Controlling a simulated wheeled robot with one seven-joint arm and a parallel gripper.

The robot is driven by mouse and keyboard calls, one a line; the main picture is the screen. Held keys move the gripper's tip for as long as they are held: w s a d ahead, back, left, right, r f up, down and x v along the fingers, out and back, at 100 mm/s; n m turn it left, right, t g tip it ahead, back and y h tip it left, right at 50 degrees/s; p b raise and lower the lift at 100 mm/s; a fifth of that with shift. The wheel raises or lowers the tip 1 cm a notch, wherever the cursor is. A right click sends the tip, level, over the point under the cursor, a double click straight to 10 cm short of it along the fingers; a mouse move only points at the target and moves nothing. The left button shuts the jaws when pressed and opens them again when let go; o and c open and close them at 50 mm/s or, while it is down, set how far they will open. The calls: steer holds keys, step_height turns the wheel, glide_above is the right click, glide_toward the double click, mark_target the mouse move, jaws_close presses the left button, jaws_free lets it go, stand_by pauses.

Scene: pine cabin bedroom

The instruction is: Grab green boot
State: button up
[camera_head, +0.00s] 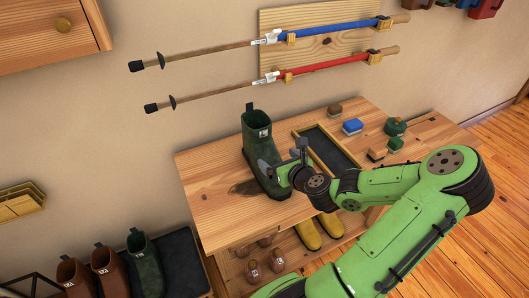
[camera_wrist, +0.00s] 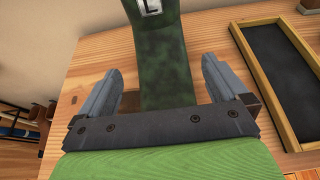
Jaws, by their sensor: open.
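A dark green boot (camera_head: 258,150) stands upright on the wooden bench, with a white label near its top. My gripper (camera_head: 297,160) is beside it, at its right side in the head view. In the wrist view the boot (camera_wrist: 163,65) rises straight ahead, and my gripper (camera_wrist: 158,85) is open, with one finger on each side of the boot's lower part. Gaps show between the fingers and the boot. Another green boot (camera_head: 146,262) stands at the lower left, beside brown boots. The arm hides part of the standing boot's toe.
Yellow boots (camera_head: 308,233) sit below. Poles hang on the wall behind. The bench left of the boot is clear.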

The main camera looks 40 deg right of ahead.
mark_target(267, 152)
steer(key=b+x, duration=0.1)
steer(key=x, duration=0.5)
steer(key=shift+w+a+f, duration=0.1)
steer(key=shift+w+f, duration=0.1)
steer(key=shift+f, duration=0.1)
steer(key=b+x, duration=0.2)
steer(key=x, duration=0.4)
steer(key=shift+r, duration=0.3)
steer(key=c, duration=1.1)
